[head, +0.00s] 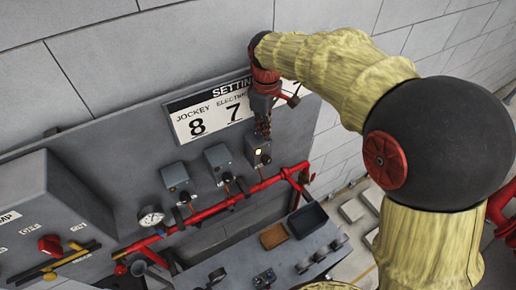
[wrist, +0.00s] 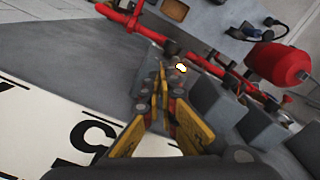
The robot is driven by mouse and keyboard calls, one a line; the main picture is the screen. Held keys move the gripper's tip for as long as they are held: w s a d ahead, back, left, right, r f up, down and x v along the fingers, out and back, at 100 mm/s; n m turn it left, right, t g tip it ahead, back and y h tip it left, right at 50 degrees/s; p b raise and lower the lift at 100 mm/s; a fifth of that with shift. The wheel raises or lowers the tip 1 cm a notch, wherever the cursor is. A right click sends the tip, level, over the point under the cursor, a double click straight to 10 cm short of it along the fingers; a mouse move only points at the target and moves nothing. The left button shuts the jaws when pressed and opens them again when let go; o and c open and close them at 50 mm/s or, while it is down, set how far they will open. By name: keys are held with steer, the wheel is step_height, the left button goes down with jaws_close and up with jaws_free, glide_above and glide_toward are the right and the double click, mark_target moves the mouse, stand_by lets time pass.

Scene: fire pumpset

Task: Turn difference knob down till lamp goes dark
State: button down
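The lit lamp (head: 257,152) glows pale yellow on the front of the rightmost of three grey switch boxes (head: 251,143) in the head view. It also shows as a bright spot in the wrist view (wrist: 181,67). A small dark knob (head: 266,160) seems to sit beside the lamp, its marking unreadable. My gripper (head: 263,132) points down just above this box. In the wrist view my gripper's fingers (wrist: 160,80) come together at the tips, with nothing visible between them, close to the lamp. Whether the tips touch the box cannot be told.
A settings sign (head: 215,112) reads jockey 8 and electric 7; my gripper covers its right part. Two more switch boxes (head: 177,178) (head: 218,158) stand left. A red pipe (head: 225,203) runs below, with a gauge (head: 151,216). A table with trays (head: 310,218) stands lower right.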

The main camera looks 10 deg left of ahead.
steer(key=shift+d+f+p, duration=0.2)
steer(key=shift+f+p, duration=0.15)
steer(key=shift+f, duration=0.25)
steer(key=shift+s+d, duration=0.1)
steer(key=shift+d, duration=0.1)
stand_by(0.4)
steer(key=shift+r, duration=0.35)
steer(key=r+p, duration=0.1)
steer(key=r, duration=0.1)
steer(key=r+p, duration=0.1)
steer(key=r, duration=0.1)
steer(key=r+p, duration=0.1)
steer(key=r, duration=0.1)
steer(key=shift+w+p, duration=0.35)
steer(key=shift+p, duration=0.05)
